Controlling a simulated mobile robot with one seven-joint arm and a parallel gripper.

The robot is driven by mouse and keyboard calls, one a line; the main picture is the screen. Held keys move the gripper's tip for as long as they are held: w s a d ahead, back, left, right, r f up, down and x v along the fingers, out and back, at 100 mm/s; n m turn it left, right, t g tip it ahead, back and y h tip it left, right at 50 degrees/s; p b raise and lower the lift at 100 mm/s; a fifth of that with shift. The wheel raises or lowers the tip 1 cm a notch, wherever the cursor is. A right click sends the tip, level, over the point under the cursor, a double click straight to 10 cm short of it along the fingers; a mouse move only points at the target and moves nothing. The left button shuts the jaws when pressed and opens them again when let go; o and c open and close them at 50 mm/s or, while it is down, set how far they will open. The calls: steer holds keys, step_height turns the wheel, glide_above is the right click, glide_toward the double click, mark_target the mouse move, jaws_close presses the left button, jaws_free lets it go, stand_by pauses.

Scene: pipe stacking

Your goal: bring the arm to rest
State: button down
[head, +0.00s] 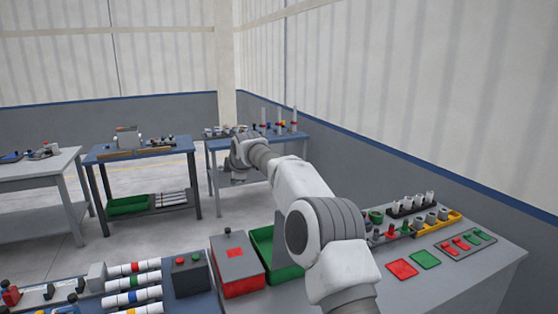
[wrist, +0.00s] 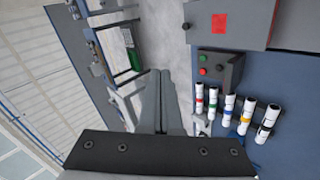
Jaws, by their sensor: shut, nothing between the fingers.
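My gripper (wrist: 161,76) shows in the wrist view with its two fingers pressed together and nothing between them. In the head view my arm reaches out from the lower right over the bench, and its far end is up near the back table; the fingertips cannot be made out there. White pipes with coloured bands (head: 135,285) lie in a row on the bench at the lower left. The same pipes (wrist: 228,105) show at the right of the wrist view, apart from my gripper.
A red-and-grey box (head: 236,262), a green bin (head: 263,245) and a dark button box (head: 189,274) stand on the near bench. Racks of small parts (head: 410,207) are at its right. Back tables (head: 140,152) stand across open floor (head: 150,232).

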steer(key=s+d+r+m+h, duration=0.1)
steer(key=s+d+r+m, duration=0.25)
steer(key=s+d, duration=0.4)
steer(key=s+d+r+m+g+h, duration=0.1)
steer(key=s+d+r+m, duration=0.3)
steer(key=s, duration=0.6)
steer(key=s+d+r+m+h, duration=0.1)
steer(key=s+d+r+m, duration=0.1)
steer(key=s+d+r, duration=0.55)
steer(key=s+d+f+m, duration=0.3)
steer(key=s+f, duration=0.1)
steer(key=s, duration=0.5)
steer(key=s+d+f+m+g, duration=0.1)
steer(key=s+d+f+m, duration=0.2)
steer(key=s, duration=0.7)
steer(key=s+d+f+m+g, duration=0.1)
steer(key=s+d+f+m, duration=0.1)
steer(key=s+f+m, duration=0.2)
steer(key=s+f, duration=0.3)
steer(key=s, duration=0.3)
steer(key=shift+d+h, duration=0.3)
steer(key=shift+d, duration=0.1)
